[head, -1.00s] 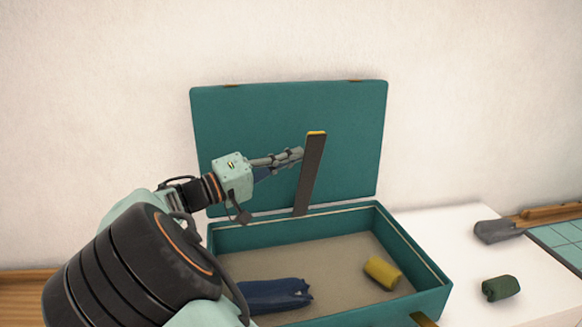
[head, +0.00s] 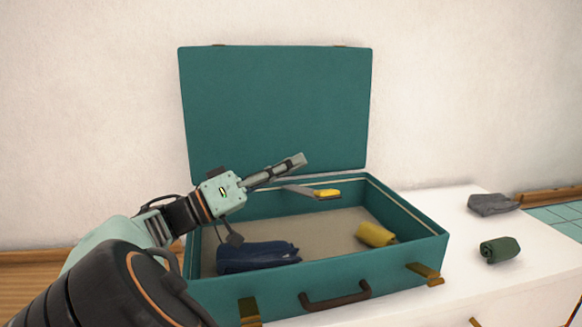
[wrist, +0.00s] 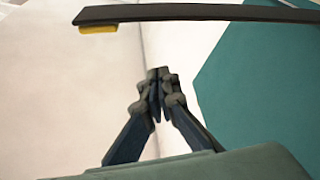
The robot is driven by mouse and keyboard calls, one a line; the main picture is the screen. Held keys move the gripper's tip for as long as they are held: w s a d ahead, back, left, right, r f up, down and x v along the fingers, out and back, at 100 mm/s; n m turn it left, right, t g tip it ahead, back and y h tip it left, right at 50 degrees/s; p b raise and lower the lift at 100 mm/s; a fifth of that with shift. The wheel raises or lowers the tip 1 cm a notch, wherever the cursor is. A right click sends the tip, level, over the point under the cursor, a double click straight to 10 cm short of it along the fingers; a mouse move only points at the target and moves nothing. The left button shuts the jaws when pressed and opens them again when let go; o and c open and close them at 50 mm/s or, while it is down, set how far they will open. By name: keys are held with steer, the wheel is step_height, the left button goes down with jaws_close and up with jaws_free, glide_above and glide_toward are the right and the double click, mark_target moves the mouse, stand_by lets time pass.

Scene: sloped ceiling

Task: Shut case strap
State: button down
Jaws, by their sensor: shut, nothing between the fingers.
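The teal case (head: 320,275) stands with its lid (head: 275,115) raised against the wall. Its dark strap (head: 300,189) with a yellow end (head: 327,193) leans forward over the inside of the case, in the air. In the wrist view the strap (wrist: 200,13) crosses the top of the picture, apart from the fingertips. My gripper (head: 298,161) is shut and empty, just above and behind the strap in the head view; its closed fingers also show in the wrist view (wrist: 157,77). A blue roll (head: 257,257) and a yellow roll (head: 376,234) lie inside the case.
The case sits on a white surface (head: 480,280). A green roll (head: 500,250) and a grey item (head: 493,204) lie to its right. Brass latches (head: 425,274) and a handle (head: 335,297) are on the case front. The wall is close behind.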

steer(key=shift+s+d+f+b, duration=0.15)
steer(key=shift+s+f+b, duration=0.35)
steer(key=shift+f, duration=0.3)
